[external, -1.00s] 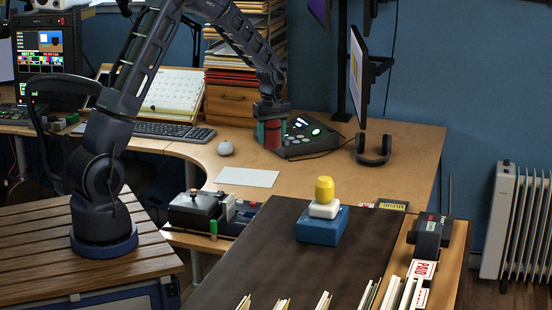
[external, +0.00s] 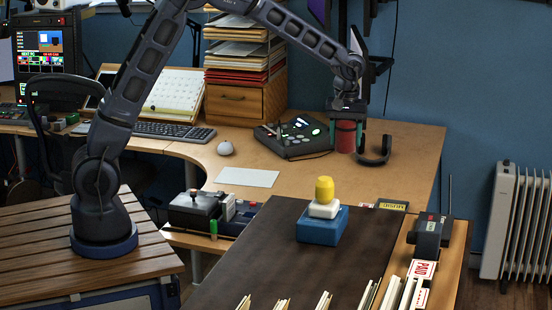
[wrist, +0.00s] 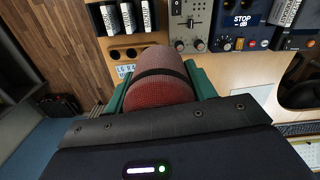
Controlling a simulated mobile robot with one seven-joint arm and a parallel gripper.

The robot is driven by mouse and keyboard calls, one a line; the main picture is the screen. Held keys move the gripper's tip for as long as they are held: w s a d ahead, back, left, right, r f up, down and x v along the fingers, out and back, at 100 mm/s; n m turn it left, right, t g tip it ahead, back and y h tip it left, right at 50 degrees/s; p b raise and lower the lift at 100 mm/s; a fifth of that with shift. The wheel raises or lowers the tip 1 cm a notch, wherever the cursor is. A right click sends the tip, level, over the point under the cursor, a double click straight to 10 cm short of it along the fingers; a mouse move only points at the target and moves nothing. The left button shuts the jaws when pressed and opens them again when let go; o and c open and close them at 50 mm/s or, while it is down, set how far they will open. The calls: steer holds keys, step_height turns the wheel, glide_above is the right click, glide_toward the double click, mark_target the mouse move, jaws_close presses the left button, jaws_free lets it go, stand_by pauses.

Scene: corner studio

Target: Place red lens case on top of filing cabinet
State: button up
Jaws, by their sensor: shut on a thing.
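The red lens case (external: 346,142) is a red cylinder with a dark band. In the wrist view the case (wrist: 160,90) lies between the green fingers of my gripper (wrist: 160,78). A wooden cabinet with a drawer (external: 246,103) stands at the back of the desk, with papers stacked on top. I cannot tell for sure whether it is the filing cabinet.
A dark device with lit buttons (external: 292,138) is left of my gripper. Black headphones (external: 385,150) are close beside the case. A dark-topped surface (external: 270,250) in front bears a yellow, white and blue stack (external: 323,225). The desk (external: 415,150) has bare room at right.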

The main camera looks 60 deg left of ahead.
steer(key=s+d+r+m, duration=0.2)
steer(key=s+d+r, duration=0.1)
steer(key=d, duration=0.8)
steer(key=s+d+r+m, duration=0.2)
steer(key=d+r, duration=0.1)
steer(key=d, duration=0.8)
step_height(320, 180, up, 16)
steer(key=r+m, duration=0.1)
steer(key=m, duration=0.9)
glide_above(307, 277)
step_height(307, 277, down, 20)
steer(key=shift+d+f, duration=0.1)
steer(key=shift+f, duration=0.05)
steer(key=o, duration=1.2)
steer(key=shift+f, duration=0.1)
